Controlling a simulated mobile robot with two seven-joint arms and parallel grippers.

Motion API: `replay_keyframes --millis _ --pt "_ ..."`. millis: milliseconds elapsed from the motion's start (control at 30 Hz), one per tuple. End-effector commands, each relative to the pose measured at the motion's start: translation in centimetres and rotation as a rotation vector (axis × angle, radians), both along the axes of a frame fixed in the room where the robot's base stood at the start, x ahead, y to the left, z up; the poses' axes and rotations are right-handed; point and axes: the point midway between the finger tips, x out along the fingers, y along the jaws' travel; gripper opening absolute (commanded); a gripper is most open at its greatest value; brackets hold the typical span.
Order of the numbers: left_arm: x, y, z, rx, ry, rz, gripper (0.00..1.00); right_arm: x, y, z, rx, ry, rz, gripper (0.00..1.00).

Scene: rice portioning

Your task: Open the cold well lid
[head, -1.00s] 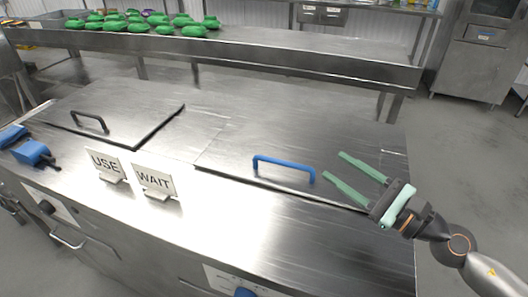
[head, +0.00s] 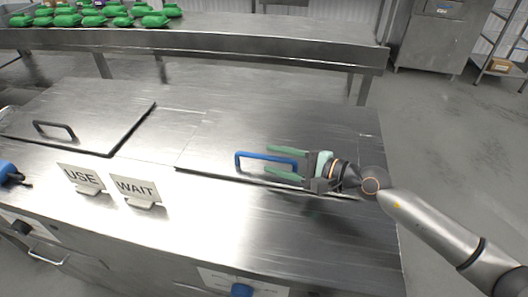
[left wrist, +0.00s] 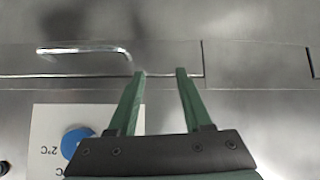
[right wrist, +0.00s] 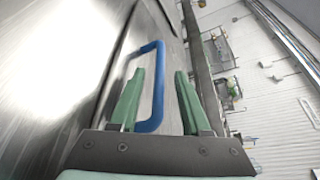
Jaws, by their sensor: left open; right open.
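The cold well lid (head: 225,135) is a flat steel lid lying closed on the counter, with a blue bar handle (head: 240,163) along its front edge. My right gripper (head: 269,160) is open at the right part of this handle, with one finger on each side of it in the head view. Contact cannot be told. My left gripper (left wrist: 160,72) is open and empty in its wrist view, near the counter's front; it is not in the head view.
A second closed lid (head: 100,100) with a black handle (head: 54,129) lies to the left. USE (head: 82,177) and WAIT (head: 137,188) signs stand in front. A blue knob (left wrist: 74,141) is on the front panel. Green items (head: 95,20) sit on the rear shelf.

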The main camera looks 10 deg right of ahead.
Motion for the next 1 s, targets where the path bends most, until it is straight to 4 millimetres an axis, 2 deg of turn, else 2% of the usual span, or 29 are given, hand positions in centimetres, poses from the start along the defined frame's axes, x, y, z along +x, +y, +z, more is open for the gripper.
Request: replay_keyframes --millis 67,233,633,1000 --pt "-0.2 0.1 0.2 0.001 0.001 0.003 0.5 0.7 1.1 -0.1 0.002 0.0 0.002 0.47" --pt "-0.3 0.4 0.0 0.005 0.006 0.008 0.5 1.7 2.3 -0.6 0.002 0.001 0.001 0.47" --pt "-0.3 0.5 -0.1 0.006 0.006 0.01 0.5 2.0 2.7 -0.8 0.0 0.0 0.0 0.46" --pt "0.0 0.3 0.3 0.002 -0.003 0.007 0.5 2.0 2.7 -0.8 0.001 0.001 0.0 0.04"
